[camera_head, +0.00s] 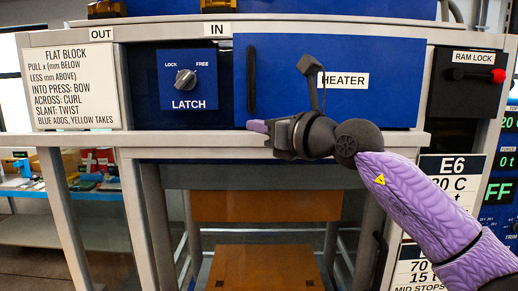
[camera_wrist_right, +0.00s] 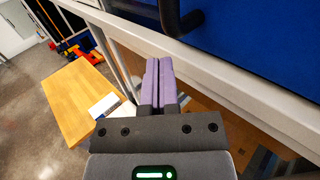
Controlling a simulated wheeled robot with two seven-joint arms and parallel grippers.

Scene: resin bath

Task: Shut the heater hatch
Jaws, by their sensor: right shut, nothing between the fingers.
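The heater hatch (camera_head: 290,90) is a blue panel with a white HEATER label (camera_head: 343,79) and a black vertical handle (camera_head: 251,75) near its left edge. I cannot tell whether it sits fully flush. My right gripper (camera_head: 257,126) is shut and empty, at the hatch's lower left, just below the handle. My left gripper is not in view.
Left of the hatch is a LATCH knob (camera_head: 186,79) between LOCK and FREE. A pale ledge (camera_head: 190,139) runs under the hatch. A RAM LOCK lever (camera_head: 478,74) with a red end is at the right. A wooden stool or step (camera_head: 262,265) stands below.

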